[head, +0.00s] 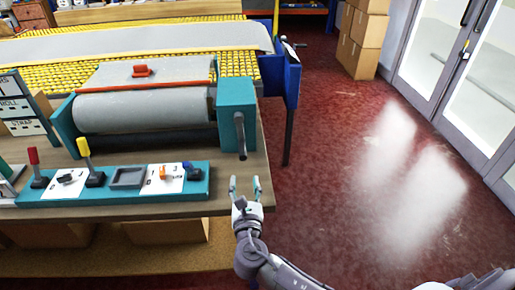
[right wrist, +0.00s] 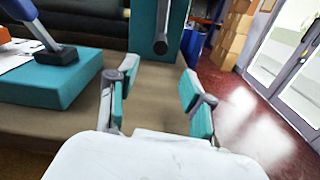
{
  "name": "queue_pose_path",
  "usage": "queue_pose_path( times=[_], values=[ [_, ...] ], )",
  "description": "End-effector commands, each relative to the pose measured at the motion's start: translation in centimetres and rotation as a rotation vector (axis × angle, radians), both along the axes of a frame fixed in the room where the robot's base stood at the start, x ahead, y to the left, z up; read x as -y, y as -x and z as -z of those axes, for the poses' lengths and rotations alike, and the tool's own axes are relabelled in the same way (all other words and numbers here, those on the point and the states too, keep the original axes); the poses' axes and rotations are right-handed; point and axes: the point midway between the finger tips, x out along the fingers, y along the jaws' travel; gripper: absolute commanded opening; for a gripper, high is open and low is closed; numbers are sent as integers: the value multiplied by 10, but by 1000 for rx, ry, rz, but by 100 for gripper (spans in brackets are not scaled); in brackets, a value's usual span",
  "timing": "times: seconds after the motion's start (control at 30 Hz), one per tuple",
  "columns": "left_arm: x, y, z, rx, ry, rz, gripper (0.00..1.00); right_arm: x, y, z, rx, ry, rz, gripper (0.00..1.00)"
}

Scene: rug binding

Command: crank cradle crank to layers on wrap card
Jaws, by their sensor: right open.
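The cradle's grey roll (head: 142,110) lies between teal end blocks on the workbench. The crank (head: 240,138) is a dark bar hanging down on the right teal block (head: 232,100); it also shows in the right wrist view (right wrist: 162,28). My right gripper (head: 245,182) is open and empty at the bench's front right corner, below and apart from the crank. In the right wrist view its teal-padded fingers (right wrist: 153,80) stand wide apart. A lettered board (head: 22,105) stands at the far left; I cannot tell whether it is the wrap card. My left gripper is not in view.
A teal tray (head: 127,193) with red and yellow levers and white cards sits along the bench's front edge. A blue panel (head: 291,82) stands just beyond the right block. The red floor (head: 340,150) to the right is clear, with cardboard boxes (head: 362,38) behind.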

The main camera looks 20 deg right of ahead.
Motion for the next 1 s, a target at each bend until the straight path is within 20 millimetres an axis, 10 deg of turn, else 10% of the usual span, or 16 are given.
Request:
queue_pose_path(
  times=[0.6, 1.0],
  values=[
    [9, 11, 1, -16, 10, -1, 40, 32, -108, -1, 2, -1, 2, 50],
    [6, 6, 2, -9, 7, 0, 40, 38, -130, 0, 1, -4, 1, 50]
  ],
)
